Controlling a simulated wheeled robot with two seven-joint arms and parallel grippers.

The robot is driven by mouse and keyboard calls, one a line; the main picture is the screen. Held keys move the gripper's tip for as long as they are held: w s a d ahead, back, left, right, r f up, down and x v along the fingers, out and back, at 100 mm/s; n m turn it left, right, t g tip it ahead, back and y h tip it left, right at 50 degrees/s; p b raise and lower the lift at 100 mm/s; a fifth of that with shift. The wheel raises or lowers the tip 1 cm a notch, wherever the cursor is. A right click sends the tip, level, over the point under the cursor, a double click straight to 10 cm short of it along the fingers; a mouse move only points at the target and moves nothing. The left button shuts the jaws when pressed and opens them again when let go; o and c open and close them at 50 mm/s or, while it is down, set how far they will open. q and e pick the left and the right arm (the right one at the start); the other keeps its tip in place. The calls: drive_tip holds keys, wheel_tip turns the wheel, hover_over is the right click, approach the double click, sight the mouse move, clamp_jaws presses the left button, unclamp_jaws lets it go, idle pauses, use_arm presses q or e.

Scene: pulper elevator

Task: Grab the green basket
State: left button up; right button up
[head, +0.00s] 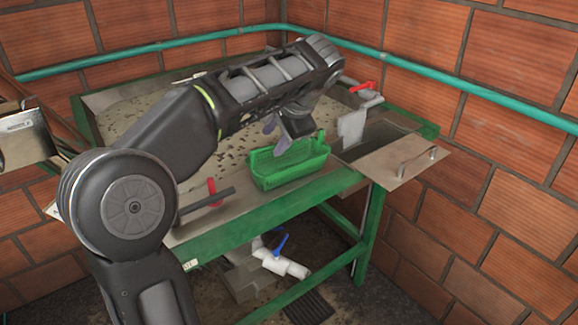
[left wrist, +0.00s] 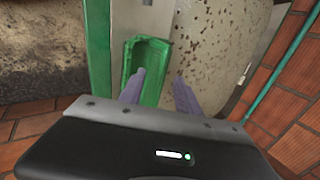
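The green basket (head: 290,163) is a small open tray-like container on the front edge of the green-framed table (head: 258,212). In the left wrist view the basket (left wrist: 148,62) lies ahead of my fingers, to the left of the middle. My left gripper (head: 275,132) hangs just above the basket's back left side.
A red-handled valve (head: 213,192) stands left of the basket, and another red handle (head: 364,86) is at the back right. Brick walls (head: 480,75) with a green pipe (head: 455,78) enclose the corner.

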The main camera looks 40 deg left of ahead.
sight(271, 145)
use_arm(q)
drive_tip(key=shift+r, duration=0.1)
drive_tip(key=shift+f, duration=0.3)
drive_tip(key=shift+x, duration=2.35)
drive_tip(key=shift+w+r, duration=0.1)
drive_tip(key=shift+w, duration=0.1)
clamp_jaws()
